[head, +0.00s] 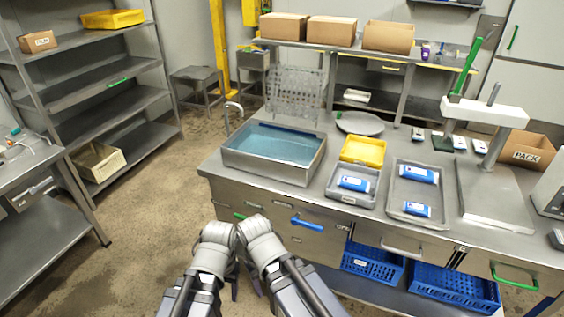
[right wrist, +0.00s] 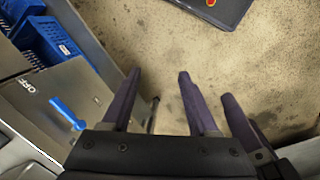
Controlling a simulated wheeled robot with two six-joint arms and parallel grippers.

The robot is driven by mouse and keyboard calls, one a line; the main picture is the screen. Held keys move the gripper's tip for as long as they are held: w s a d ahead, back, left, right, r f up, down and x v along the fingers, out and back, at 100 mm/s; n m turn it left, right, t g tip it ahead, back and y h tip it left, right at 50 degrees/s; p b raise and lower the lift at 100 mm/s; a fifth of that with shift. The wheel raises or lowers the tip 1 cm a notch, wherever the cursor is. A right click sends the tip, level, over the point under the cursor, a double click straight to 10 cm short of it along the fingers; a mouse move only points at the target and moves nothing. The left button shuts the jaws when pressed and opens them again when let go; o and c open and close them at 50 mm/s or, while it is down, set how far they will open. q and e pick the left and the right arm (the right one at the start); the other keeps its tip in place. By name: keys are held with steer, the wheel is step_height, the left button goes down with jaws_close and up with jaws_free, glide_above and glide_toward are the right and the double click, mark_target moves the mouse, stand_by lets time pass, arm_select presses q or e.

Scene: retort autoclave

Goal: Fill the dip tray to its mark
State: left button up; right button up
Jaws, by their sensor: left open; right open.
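The dip tray (head: 274,152) is a rectangular metal basin at the left end of the steel bench in the head view. Blue liquid lies inside it below the rim; I cannot make out a mark. A curved metal spout (head: 233,110) stands at its back left. A blue lever (head: 306,222) lies nearly level on the bench front, with OFF lettering to its right. The lever also shows in the right wrist view (right wrist: 66,114). My left gripper (head: 235,288) is open and empty, low before the bench. My right gripper (right wrist: 160,72) is open and empty beside it, apart from the lever.
A yellow tray (head: 363,151) and grey trays with blue packs stand right of the basin. Blue crates (head: 373,264) sit under the bench. A green lever (head: 240,216) is on the bench front's left part. Shelving (head: 108,97) stands at the left; the floor between is clear.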

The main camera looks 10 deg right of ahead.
steer(key=w+d+f+t+h+b, duration=0.1)
steer(key=w+d+f+h+b, duration=0.1)
steer(key=w+d+f+b, duration=0.35)
steer(key=n+t+h+b, duration=0.3)
steer(key=t+h+b, duration=0.75)
steer(key=b, duration=1.95)
glide_toward(311, 228)
steer(key=w+d+g+h, duration=0.1)
steer(key=w+d+g, duration=0.1)
steer(key=w, duration=0.1)
steer(key=shift+t, duration=0.25)
steer(key=x, duration=0.7)
steer(key=shift+d, duration=0.35)
jaws_close()
